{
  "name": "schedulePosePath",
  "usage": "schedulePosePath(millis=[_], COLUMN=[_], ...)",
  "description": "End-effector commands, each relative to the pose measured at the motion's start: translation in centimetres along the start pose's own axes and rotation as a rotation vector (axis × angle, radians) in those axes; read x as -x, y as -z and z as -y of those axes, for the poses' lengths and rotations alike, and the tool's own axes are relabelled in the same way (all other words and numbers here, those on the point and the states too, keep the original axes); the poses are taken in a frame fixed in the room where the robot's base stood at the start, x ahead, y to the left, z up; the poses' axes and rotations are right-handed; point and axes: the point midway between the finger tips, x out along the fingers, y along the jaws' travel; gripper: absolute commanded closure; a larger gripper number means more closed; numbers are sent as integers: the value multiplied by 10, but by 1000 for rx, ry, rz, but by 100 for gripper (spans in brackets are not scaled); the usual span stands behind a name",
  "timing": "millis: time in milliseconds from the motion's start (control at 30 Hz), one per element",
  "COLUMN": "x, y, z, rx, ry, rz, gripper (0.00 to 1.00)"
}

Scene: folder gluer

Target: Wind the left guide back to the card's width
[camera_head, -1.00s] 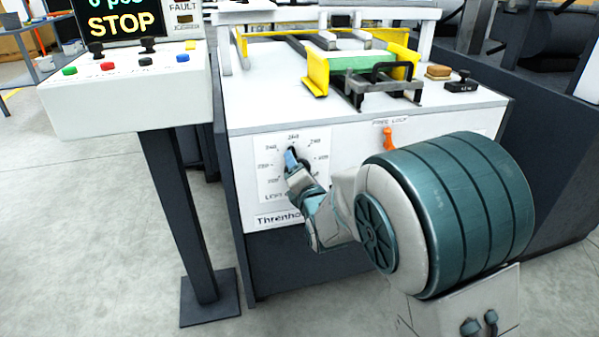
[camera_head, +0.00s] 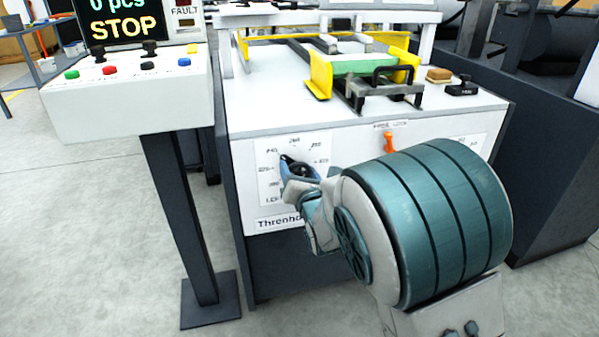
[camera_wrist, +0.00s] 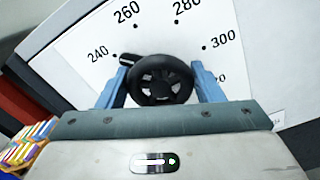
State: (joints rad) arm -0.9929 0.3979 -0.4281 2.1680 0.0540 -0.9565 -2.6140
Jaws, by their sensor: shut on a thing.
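A black round handwheel (camera_wrist: 160,82) sits on a white dial plate (camera_wrist: 85,60) on the machine's front. Its dark pointer knob (camera_wrist: 128,60) is near the 240 mark in the wrist view. My gripper (camera_wrist: 161,80) is shut on the handwheel, with one blue finger on each side of it. In the head view the handwheel (camera_head: 299,168) is partly covered by my gripper (camera_head: 292,172). The left yellow guide (camera_head: 320,75) stands on the machine top, beside the green card (camera_head: 360,66). A second yellow guide (camera_head: 405,62) stands on the card's right.
An orange lever (camera_head: 390,143) under a lock label is right of the dial. A control panel (camera_head: 128,90) showing STOP stands left on a dark post (camera_head: 180,215). A small black knob block (camera_head: 462,87) is on the machine top.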

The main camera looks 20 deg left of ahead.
Motion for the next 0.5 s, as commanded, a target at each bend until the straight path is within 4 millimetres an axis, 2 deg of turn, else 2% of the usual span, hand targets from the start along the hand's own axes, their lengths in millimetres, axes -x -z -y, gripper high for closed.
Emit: schedulePosePath(millis=[400, 433, 500], x=[0, 0, 0], y=[1, 1, 1], z=[1, 1, 1], rx=[5, 5, 5], ry=[2, 2, 2], rz=[-2, -2, -2], gripper=[62, 31, 18])
